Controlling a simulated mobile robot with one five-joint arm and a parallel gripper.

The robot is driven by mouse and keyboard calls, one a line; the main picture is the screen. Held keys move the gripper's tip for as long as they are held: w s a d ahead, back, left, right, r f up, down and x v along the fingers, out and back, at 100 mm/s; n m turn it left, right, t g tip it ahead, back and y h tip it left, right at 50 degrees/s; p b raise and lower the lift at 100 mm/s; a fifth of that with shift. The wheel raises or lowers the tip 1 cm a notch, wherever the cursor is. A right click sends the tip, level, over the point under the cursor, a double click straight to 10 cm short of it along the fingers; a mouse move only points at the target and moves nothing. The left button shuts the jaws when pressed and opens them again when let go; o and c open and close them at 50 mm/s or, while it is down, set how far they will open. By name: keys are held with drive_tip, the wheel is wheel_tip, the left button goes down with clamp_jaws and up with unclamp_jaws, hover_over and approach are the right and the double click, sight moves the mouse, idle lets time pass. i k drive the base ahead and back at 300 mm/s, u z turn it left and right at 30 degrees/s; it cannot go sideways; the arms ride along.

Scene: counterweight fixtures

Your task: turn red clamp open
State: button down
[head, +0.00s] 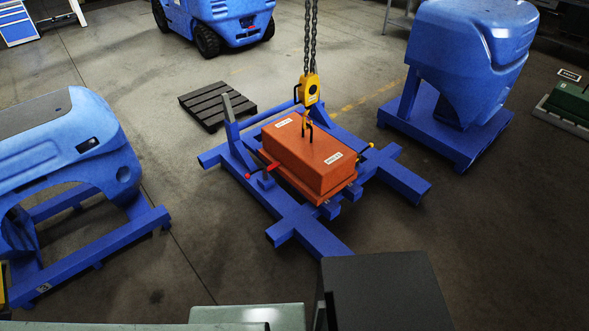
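The picture is too small to tell whether the clamp is open or closed. The counterweight is a block with white labels, sitting in the frame. My gripper is not in view.
A yellow hoist hook (309,89) hangs on chains above the counterweight. A yellow-handled lever (363,151) is at its right side. A dark pallet (216,105) lies behind. Blue machine bodies stand left (62,150) and right (472,50). Floor left of the frame is clear.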

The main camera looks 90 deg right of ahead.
sight(265, 169)
drive_tip(key=z, duration=2.2)
drive_tip(key=i, duration=2)
drive_tip(key=z, duration=0.2)
